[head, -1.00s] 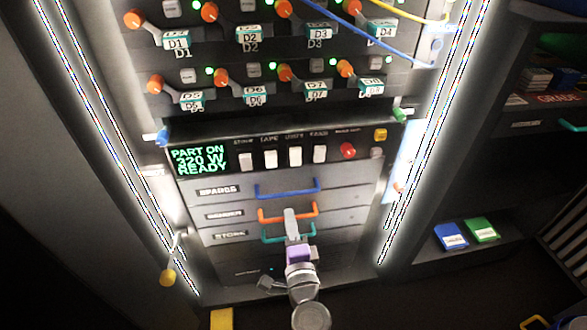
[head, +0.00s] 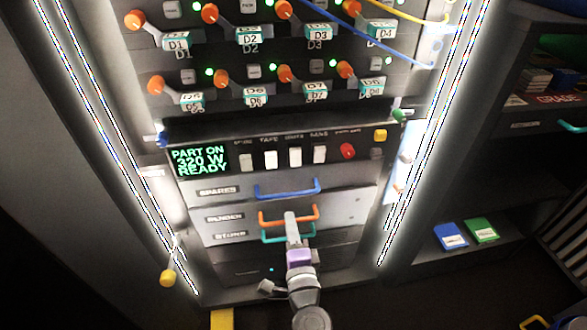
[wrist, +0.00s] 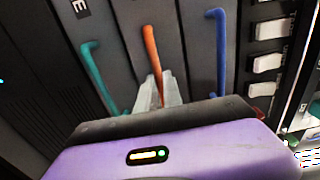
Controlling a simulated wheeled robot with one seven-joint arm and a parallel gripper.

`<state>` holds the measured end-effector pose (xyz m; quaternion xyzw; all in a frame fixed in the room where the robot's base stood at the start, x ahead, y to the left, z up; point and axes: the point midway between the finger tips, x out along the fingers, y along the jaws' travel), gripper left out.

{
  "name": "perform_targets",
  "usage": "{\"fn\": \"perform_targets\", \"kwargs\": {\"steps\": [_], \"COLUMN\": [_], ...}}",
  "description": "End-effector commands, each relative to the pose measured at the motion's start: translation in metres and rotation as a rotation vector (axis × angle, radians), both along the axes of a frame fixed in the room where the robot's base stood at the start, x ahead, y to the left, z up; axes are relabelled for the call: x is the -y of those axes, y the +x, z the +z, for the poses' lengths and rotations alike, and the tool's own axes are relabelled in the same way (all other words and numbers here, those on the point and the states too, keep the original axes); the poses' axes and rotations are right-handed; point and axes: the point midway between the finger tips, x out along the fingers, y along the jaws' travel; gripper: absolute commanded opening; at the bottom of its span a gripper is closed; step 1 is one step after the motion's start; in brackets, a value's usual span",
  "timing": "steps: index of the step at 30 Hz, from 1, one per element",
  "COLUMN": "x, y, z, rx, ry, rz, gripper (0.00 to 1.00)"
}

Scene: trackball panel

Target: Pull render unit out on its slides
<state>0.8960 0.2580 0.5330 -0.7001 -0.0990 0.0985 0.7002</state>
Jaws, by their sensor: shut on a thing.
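The render unit (head: 345,211) is the middle of three grey drawer fronts in the rack's lower part, with an orange handle (head: 268,219). My gripper (head: 290,217) reaches up from below, in front of the panel, and is shut on the orange handle. In the wrist view the pale fingers (wrist: 161,90) stand on both sides of the orange handle (wrist: 151,45). The fingers hide part of the handle. The render front appears to stand slightly proud of the rack; its exact travel is hard to tell.
The spares drawer's blue handle (head: 287,193) is just above, and the store drawer's teal handle (head: 270,238) just below, partly behind my gripper. A yellow-ended lever (head: 168,277) hangs at the left. Blue and yellow cables cross the upper right. A shelf holds blue (head: 450,236) and green boxes (head: 482,230).

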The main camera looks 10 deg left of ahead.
Motion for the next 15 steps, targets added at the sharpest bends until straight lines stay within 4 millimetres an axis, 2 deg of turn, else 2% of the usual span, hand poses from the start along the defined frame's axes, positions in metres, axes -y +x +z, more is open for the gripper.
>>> {"fn": "perform_targets", "kwargs": {"steps": [15], "x": [0.008], "y": [-0.028], "z": [-0.001], "rx": [-0.003], "ry": [0.000], "rz": [-0.001], "gripper": [0.00]}}
